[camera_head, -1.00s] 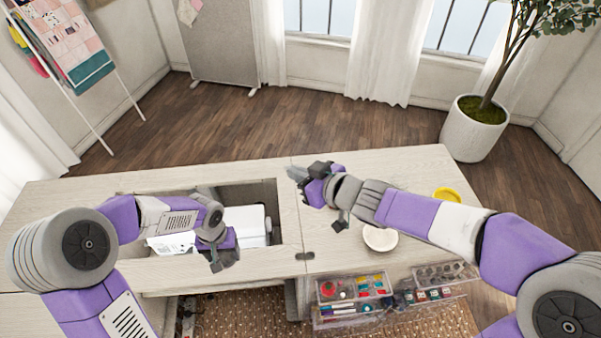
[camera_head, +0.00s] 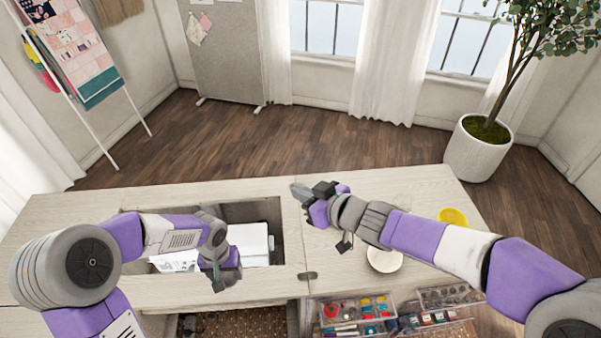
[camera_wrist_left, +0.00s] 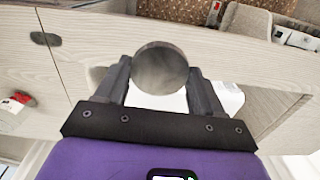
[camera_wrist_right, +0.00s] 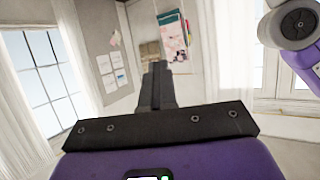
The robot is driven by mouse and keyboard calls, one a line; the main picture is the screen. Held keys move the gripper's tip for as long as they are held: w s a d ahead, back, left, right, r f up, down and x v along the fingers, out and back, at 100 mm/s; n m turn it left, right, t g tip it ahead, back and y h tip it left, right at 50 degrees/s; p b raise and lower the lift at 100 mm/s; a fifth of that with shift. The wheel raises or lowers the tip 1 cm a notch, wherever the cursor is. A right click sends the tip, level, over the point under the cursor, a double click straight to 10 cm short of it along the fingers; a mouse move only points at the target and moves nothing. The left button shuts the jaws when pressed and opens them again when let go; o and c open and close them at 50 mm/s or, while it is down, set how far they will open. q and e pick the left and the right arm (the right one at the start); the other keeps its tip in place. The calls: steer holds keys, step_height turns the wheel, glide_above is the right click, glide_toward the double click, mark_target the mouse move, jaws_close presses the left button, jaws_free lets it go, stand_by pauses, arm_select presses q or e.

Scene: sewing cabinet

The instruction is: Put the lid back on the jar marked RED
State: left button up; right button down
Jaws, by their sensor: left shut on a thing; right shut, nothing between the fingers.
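My left gripper (camera_head: 217,284) is over the front edge of the cabinet opening, pointing down. In the left wrist view, a round grey disc (camera_wrist_left: 160,68), which looks like a lid, is held between the two fingers (camera_wrist_left: 160,82). My right gripper (camera_head: 300,191) is shut and empty above the tabletop, right of the opening. Its closed fingers also show in the right wrist view (camera_wrist_right: 157,85).
The opening in the cabinet top (camera_head: 325,228) holds a white machine (camera_head: 250,243). A white bowl (camera_head: 384,259) and a yellow bowl (camera_head: 453,217) stand at the right, near my right arm. Clear organizers (camera_head: 345,308) with colourful supplies are at the front.

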steer(key=s+d+f+m+g+h, duration=0.2)
steer(key=f+m, duration=0.1)
steer(key=f, duration=0.9)
steer(key=s+d+f+m+g+h, duration=0.1)
steer(key=d+f+m+g, duration=0.15)
steer(key=f, duration=1.05)
steer(key=s+d+f+m+g+h, duration=0.1)
steer(key=s+f+m+g, duration=0.4)
steer(key=s+f, duration=1.1)
steer(key=shift+s+d+f, duration=0.15)
steer(key=shift+s+f, duration=0.15)
steer(key=c, duration=1.8)
jaws_free()
